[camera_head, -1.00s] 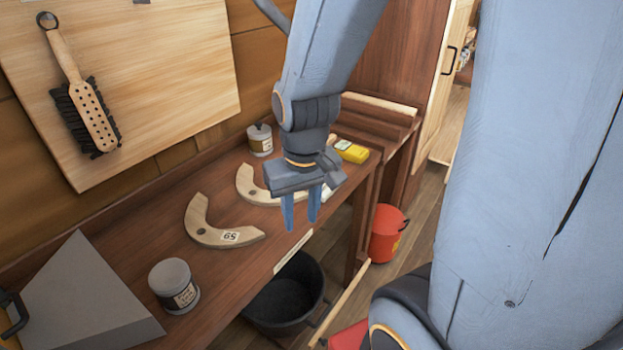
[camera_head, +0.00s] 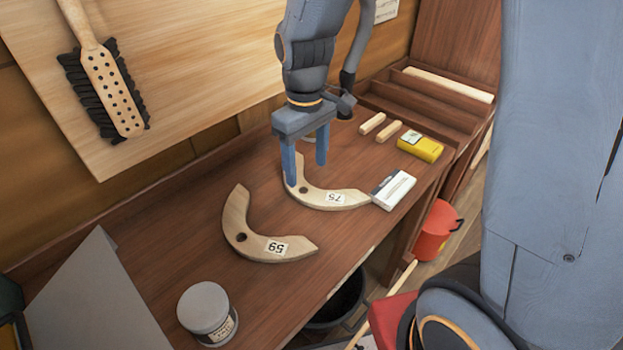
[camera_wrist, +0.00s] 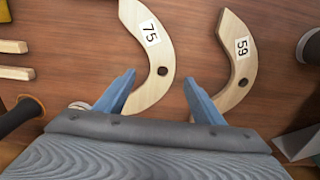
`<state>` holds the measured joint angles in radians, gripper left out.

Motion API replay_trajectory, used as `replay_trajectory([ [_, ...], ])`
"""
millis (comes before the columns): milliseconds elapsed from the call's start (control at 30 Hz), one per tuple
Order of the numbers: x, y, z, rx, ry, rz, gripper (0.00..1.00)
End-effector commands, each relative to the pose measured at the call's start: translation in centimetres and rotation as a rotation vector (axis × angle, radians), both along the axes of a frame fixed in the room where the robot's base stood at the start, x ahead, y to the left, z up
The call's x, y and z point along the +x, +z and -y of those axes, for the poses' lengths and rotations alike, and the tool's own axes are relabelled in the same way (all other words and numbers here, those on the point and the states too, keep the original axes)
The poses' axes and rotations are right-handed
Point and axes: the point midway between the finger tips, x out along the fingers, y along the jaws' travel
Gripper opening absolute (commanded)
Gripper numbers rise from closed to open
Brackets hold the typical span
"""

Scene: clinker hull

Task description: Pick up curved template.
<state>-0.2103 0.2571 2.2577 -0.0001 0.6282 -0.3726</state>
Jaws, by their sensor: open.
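Two pale wooden curved templates lie flat on the brown bench. The one labelled 59 (camera_head: 262,248) is nearer; the one labelled 75 (camera_head: 335,195) is behind it and to the right. My gripper (camera_head: 306,176) is open and empty, pointing down, with its fingers in front of part of template 75 in the head view. In the wrist view, my gripper (camera_wrist: 160,92) has its left finger near the lower end of template 75 (camera_wrist: 147,50) and its right finger near the lower end of template 59 (camera_wrist: 238,62). I cannot tell its exact height above the bench.
A white box (camera_head: 393,190) lies close to template 75's right end. A yellow box (camera_head: 420,148) and two wooden sticks (camera_head: 380,126) lie farther back. A grey-lidded jar (camera_head: 206,312) stands at the front. A red bucket (camera_head: 436,232) stands off the bench's right side.

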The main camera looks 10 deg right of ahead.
Motion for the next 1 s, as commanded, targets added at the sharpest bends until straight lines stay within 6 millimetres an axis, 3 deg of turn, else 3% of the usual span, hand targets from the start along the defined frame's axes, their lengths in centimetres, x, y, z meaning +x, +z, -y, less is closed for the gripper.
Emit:
replay_trajectory([
  [600, 0.5, -5.9, -0.9, -0.001, 0.012, -0.001, 0.62],
  [933, 0.6, -6.3, -0.8, 0.000, 0.010, 0.001, 0.62],
  [1000, 0.6, -6.3, -0.8, 0.000, 0.010, 0.001, 0.51],
])
